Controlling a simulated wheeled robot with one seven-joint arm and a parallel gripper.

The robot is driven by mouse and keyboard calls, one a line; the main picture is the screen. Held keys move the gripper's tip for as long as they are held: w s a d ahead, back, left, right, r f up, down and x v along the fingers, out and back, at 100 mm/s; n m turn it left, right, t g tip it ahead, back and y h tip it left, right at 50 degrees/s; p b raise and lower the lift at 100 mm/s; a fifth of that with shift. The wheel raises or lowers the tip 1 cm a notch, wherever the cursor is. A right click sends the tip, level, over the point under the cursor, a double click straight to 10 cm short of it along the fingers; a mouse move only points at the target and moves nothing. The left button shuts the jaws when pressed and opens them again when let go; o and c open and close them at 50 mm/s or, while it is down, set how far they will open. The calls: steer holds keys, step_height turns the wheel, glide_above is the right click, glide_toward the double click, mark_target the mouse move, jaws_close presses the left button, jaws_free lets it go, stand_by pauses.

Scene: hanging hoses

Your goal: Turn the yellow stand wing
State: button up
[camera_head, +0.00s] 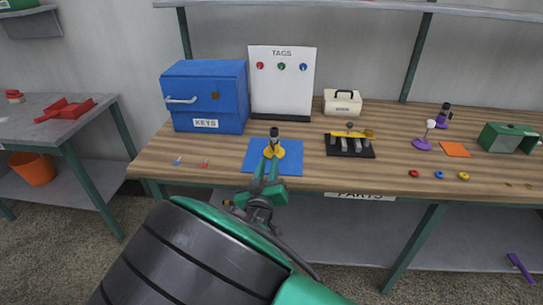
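The yellow stand (280,153) stands upright on a blue mat (290,165) near the middle of the workbench, with a dark and grey top piece (274,138). Its yellow base is partly hidden by my fingers, and I cannot make out a separate wing clearly. My gripper (268,160), with green fingers, reaches in from the front edge of the bench. Its two fingertips are apart, with a gap between them, right at the front of the yellow base. I cannot tell whether they touch it.
A blue key box (205,97) and a white tags board (283,80) stand behind. A black rack (349,152) with a yellow bar (352,134) is to the right. Purple stands (422,145) are farther right. Small red and blue pieces lie left of the mat.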

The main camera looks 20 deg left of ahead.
steer(key=shift+v, duration=1.4)
